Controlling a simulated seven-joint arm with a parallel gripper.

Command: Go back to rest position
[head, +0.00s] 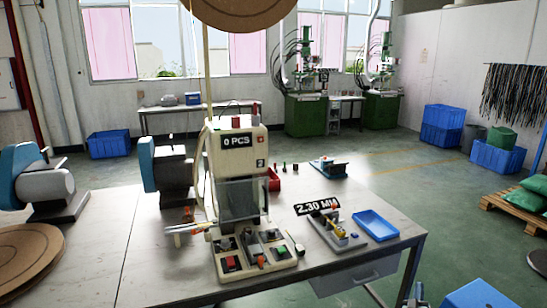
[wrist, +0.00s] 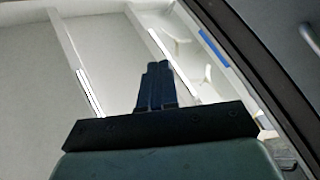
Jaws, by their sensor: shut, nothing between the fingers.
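My gripper (wrist: 154,70) shows in the wrist view as two dark fingers side by side, pressed together with nothing between them. Behind the fingers is a pale surface with white beams and bright strips, apparently the ceiling, and a dark diagonal band at the upper right. The fingers touch nothing in that view. In the head view I cannot clearly make out my gripper; the workbench (head: 115,240) shows no gripper over it.
A cream machine (head: 238,150) with a "0 PCS" display stands on the bench. To its right are a small fixture (head: 337,232) under a "2.30 MM" label and a blue tray (head: 376,225). Cardboard reels (head: 25,255) lie at left. Bare bench shows at front left.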

